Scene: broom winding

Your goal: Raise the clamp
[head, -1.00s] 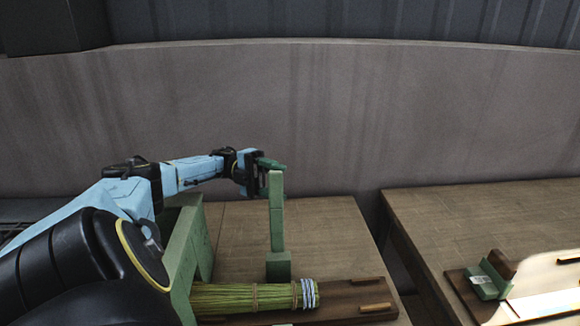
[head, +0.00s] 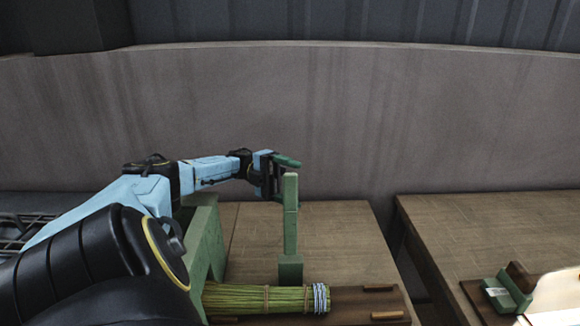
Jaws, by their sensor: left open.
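The clamp is green, with an upright bar (head: 290,215) standing on a small block (head: 290,268) at the broom's bound end. A green frame (head: 205,240) stands to its left, partly hidden by my arm. The broom, a bundle of green-yellow straw (head: 255,298) with pale binding near its right end, lies below the bar on a dark wooden board (head: 345,302). My left gripper (head: 284,178) is open at the bar's top, with one finger just above it and the other lower, partly hidden behind the bar. Whether they touch is unclear. My right gripper is out of view.
A second table (head: 490,225) stands at right, across a dark gap. It holds a board with a green and brown block (head: 508,290) and a pale sheet (head: 557,295). A grey wall (head: 400,110) rises behind. The table right of the bar is clear at the back.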

